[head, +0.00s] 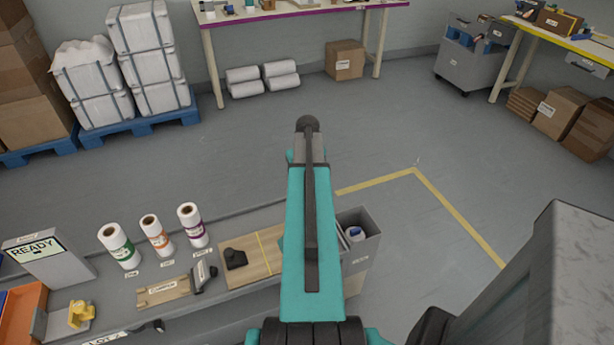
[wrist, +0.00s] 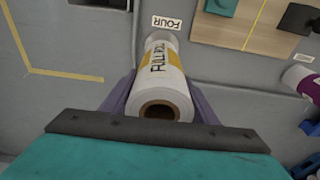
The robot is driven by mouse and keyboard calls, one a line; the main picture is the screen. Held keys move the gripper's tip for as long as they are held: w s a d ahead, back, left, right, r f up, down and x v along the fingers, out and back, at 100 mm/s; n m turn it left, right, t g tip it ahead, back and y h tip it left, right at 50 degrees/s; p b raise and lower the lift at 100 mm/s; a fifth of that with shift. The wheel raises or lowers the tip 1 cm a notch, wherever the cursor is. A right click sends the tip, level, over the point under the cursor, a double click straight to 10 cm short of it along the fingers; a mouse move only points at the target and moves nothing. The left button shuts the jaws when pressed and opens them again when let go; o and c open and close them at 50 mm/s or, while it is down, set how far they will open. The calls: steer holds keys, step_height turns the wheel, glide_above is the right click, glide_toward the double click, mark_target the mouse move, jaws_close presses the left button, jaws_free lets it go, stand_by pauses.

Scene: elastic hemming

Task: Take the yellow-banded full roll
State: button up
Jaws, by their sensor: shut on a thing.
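The yellow-banded full roll (wrist: 172,82) is white, with a yellow band and the words FULL ROLL, and shows in the middle of the wrist view. Its open cardboard core faces the camera. My gripper (wrist: 160,95) is shut on it, with one purple-grey finger on each side. The far end of the roll is close to a label reading FOUR (wrist: 175,23); I cannot tell whether it still touches the surface there. In the head view my arm hides the roll and the gripper.
Rolls with green (head: 119,247), orange (head: 156,235) and purple (head: 193,225) bands stand on the grey bench at left. A wooden board (head: 262,257) with a black object (head: 235,259) lies beside my arm. A grey bin (head: 360,245) is to its right. Open floor lies beyond.

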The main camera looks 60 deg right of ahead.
steer(key=shift+r, duration=0.1)
steer(key=shift+r, duration=0.1)
steer(key=shift+w+r+p, duration=0.1)
steer(key=shift+r+p, duration=1.15)
steer(key=shift+r, duration=0.6)
